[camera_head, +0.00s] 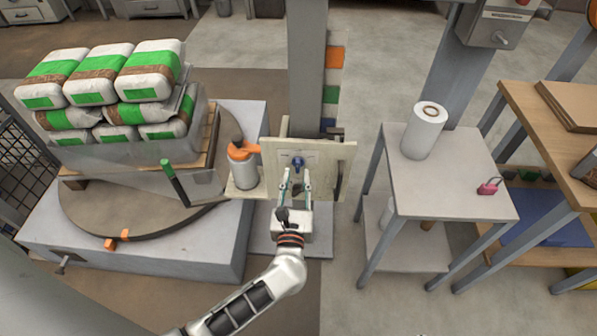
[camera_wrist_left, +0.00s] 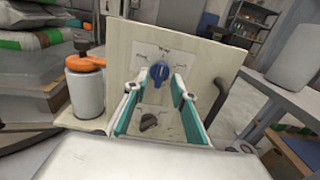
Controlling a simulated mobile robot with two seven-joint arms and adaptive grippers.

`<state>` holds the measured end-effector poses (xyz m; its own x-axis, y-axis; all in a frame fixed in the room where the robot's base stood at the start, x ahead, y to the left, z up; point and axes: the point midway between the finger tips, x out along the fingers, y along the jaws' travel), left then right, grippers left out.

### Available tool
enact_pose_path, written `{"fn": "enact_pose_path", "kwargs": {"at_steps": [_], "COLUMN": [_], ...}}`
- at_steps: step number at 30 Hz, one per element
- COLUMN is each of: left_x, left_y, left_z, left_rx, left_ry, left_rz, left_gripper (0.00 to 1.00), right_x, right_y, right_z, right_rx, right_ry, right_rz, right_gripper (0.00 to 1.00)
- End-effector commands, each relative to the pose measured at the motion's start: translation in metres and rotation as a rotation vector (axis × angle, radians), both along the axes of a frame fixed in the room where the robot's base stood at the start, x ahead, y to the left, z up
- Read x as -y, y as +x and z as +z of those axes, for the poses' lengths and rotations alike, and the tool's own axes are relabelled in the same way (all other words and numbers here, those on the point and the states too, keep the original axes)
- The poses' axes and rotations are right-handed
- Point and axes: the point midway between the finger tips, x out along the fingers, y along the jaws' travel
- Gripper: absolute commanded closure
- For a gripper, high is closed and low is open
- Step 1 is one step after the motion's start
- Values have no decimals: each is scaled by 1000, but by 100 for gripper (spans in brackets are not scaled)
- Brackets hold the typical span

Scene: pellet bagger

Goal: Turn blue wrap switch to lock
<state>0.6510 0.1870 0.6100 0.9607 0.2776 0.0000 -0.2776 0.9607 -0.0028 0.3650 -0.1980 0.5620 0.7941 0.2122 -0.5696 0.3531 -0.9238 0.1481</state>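The blue wrap switch (camera_head: 298,163) sits on a small plate on the front of a cream panel (camera_head: 335,160). In the left wrist view the blue switch (camera_wrist_left: 159,73) stands roughly upright, with labels around it too small to read. My left gripper (camera_head: 294,180) is in front of the panel, its fingers apart on either side of and just below the switch. In the left wrist view the open left gripper (camera_wrist_left: 158,88) frames the switch; contact cannot be told. A dark knob (camera_wrist_left: 149,121) shows lower on the panel between the fingers. My right gripper is not in view.
A grey bottle with an orange top (camera_head: 243,165) stands on a ledge left of the panel. A turntable (camera_head: 90,215) carries stacked bags (camera_head: 150,70). A grey table (camera_head: 455,185) with a white roll (camera_head: 424,130) and pink padlock (camera_head: 489,186) stands right. A dark handle (camera_wrist_left: 220,100) is at the panel's right.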

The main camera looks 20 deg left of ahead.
Motion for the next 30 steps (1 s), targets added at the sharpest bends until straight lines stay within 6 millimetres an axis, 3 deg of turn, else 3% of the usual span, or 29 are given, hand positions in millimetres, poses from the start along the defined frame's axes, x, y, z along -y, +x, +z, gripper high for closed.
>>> {"fn": "enact_pose_path", "kwargs": {"at_steps": [6, 16, 19, 20, 30], "left_x": [-6, -7, -7, -7, -7], "left_y": [21, 25, 25, 25, 25], "left_z": [-1, -1, -1, -1, 0], "left_rx": [-2, -1, -1, -1, -6], "left_ry": [2, 3, 3, 3, 19], "left_rz": [-2, -1, -1, -1, -1], "left_gripper": [74, 74, 98, 100, 100], "right_x": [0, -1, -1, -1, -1], "right_y": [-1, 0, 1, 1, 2], "right_z": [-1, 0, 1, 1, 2], "right_rx": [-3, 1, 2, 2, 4], "right_ry": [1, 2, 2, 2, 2], "right_rz": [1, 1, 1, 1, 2], "right_gripper": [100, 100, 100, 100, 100]}}
